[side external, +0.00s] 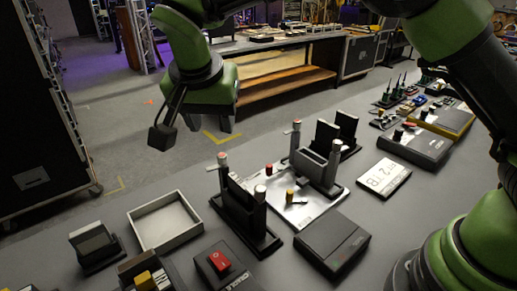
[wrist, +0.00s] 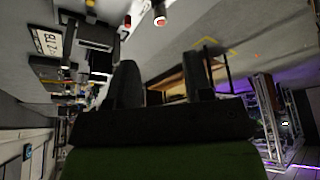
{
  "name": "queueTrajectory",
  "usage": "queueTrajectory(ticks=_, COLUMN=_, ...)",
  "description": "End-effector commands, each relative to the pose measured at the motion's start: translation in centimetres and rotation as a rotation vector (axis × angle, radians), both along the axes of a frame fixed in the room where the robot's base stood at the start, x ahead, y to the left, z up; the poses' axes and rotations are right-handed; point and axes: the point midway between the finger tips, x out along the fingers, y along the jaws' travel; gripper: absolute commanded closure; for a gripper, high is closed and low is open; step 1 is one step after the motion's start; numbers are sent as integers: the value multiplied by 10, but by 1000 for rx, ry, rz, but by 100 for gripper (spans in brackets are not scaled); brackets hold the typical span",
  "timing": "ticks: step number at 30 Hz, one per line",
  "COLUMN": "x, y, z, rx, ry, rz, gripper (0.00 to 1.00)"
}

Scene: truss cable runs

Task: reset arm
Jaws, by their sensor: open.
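My gripper (side external: 165,132) hangs in the air at the upper left in the side external view, over the floor side beyond the table's far edge. It is apart from everything on the table. In the wrist view my gripper (wrist: 162,82) shows as two dark fingers standing apart, with nothing held between them.
A fixture plate (side external: 309,205) with grey posts and black holders stands mid-table. An empty white tray (side external: 165,222), a red-switch box (side external: 222,267), a black box (side external: 332,243) and a white card (side external: 384,178) lie around it. The air around my gripper is clear.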

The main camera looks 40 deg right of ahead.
Motion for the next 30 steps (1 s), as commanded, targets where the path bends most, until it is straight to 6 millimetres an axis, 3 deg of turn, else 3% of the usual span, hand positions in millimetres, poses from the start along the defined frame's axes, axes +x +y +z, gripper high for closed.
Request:
queueTrajectory(ticks=4, x=-9, y=-17, z=23, rx=36, ry=7, rz=33, gripper=53)
queueTrajectory(ticks=8, x=-32, y=-46, z=59, rx=99, ry=13, rz=108, gripper=53)
queueTrajectory(ticks=12, x=-70, y=-79, z=90, rx=169, ry=-7, rz=201, gripper=53)
queueTrajectory(ticks=16, x=-112, y=-103, z=109, rx=219, ry=-55, rz=284, gripper=53)
queueTrajectory(ticks=24, x=-198, y=-132, z=111, rx=259, ry=-211, rz=433, gripper=53)
queueTrajectory(ticks=30, x=-234, y=-136, z=97, rx=244, ry=-303, rz=493, gripper=53)
